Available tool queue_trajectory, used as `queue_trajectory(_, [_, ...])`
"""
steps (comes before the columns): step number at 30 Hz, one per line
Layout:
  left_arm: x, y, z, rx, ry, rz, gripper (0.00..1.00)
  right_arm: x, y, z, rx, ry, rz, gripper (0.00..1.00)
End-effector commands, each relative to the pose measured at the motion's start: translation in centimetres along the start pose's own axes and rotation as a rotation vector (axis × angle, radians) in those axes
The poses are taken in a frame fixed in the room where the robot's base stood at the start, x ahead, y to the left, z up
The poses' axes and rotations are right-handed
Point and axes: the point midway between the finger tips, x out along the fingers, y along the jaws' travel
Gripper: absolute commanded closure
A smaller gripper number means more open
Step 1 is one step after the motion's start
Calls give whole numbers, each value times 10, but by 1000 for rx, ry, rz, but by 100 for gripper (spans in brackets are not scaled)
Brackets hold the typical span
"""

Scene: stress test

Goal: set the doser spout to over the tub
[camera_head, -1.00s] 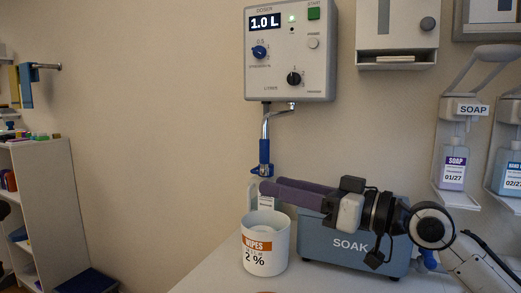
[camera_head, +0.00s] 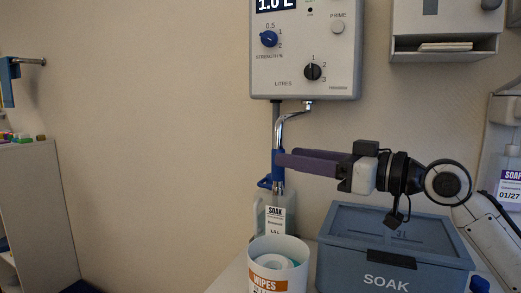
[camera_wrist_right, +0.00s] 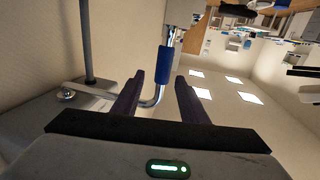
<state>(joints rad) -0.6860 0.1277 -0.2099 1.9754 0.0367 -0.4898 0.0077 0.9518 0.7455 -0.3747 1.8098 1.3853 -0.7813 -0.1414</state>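The doser (camera_head: 305,85) is a grey wall box with dials in the head view. Its chrome spout (camera_head: 291,122) with a blue sleeve (camera_head: 278,166) hangs below it, near the white WIPES tub (camera_head: 276,285) and left of the blue-grey SOAK tub (camera_head: 392,262). The SOAK tub seems covered by a lid. My right gripper (camera_head: 281,160) is at the sleeve, coming from the right. In the wrist view its purple fingers (camera_wrist_right: 157,95) are apart, with the spout's chrome bend (camera_wrist_right: 157,92) and blue sleeve (camera_wrist_right: 165,66) showing between them; contact cannot be told. My left gripper is not in view.
A SOAK bottle (camera_head: 275,219) stands behind the WIPES tub, under the spout. A dispenser box (camera_head: 445,45) hangs right of the doser. A soap bottle (camera_head: 509,178) is at the right edge. A shelf unit (camera_head: 38,205) stands at the left.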

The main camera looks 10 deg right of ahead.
Motion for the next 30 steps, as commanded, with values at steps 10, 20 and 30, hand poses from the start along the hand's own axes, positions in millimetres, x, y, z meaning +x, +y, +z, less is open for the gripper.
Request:
queue_trajectory(10, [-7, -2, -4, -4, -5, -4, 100, 64, -2, -2, 0, 0, -2, 61])
queue_trajectory(20, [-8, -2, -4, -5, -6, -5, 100, 87, -1, 0, -1, 0, 0, 61])
queue_trajectory(30, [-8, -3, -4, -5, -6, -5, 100, 87, -1, 0, -1, -1, 0, 84])
